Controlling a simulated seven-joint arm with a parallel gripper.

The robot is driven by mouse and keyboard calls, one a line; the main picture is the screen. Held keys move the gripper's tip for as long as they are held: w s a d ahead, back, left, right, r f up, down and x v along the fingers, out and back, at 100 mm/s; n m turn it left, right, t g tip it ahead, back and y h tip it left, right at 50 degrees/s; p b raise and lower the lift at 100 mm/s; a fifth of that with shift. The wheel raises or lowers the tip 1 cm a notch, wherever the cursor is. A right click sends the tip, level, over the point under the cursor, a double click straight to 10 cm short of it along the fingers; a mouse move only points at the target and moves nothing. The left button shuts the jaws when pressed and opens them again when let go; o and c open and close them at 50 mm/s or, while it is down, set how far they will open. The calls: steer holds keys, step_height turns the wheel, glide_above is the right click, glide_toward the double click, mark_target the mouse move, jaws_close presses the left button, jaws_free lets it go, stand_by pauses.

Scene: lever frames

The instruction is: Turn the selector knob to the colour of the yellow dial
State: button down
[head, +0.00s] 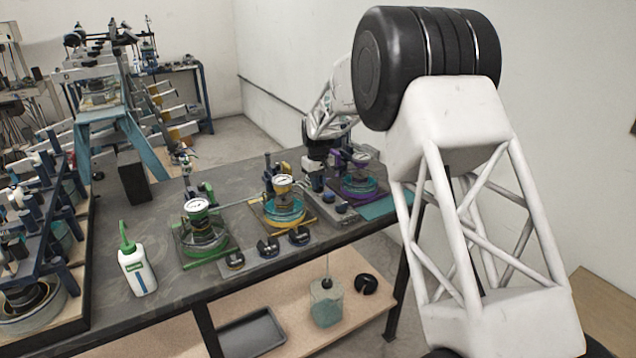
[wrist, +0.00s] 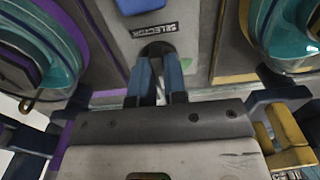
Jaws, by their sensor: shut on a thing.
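The selector knob (wrist: 157,48) is dark and round, at the top middle of the wrist view, just below an upside-down SELECTOR label (wrist: 153,29) on a grey plate. My gripper (wrist: 158,72) has its two blue fingers shut on the knob, one on each side. The fingers hide part of it, and I cannot tell which colour it points to. In the head view my gripper (head: 318,182) is low over the bench between the yellow-framed and purple-framed units. The yellow dial (head: 283,181) has a white face and stands above a teal pot on a yellow frame.
A green dial unit (head: 200,208) stands left and a purple dial unit (head: 360,160) right of the yellow one. Several dark knobs line the bench's front edge. A white bottle (head: 136,270) stands on the left. A glass jar (head: 327,302) is on the lower shelf.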

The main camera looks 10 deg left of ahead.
steer(key=c, duration=1.2)
jaws_free()
steer(key=shift+o, duration=0.2)
steer(key=shift+r, duration=0.15)
steer(key=shift+r, duration=3.75)
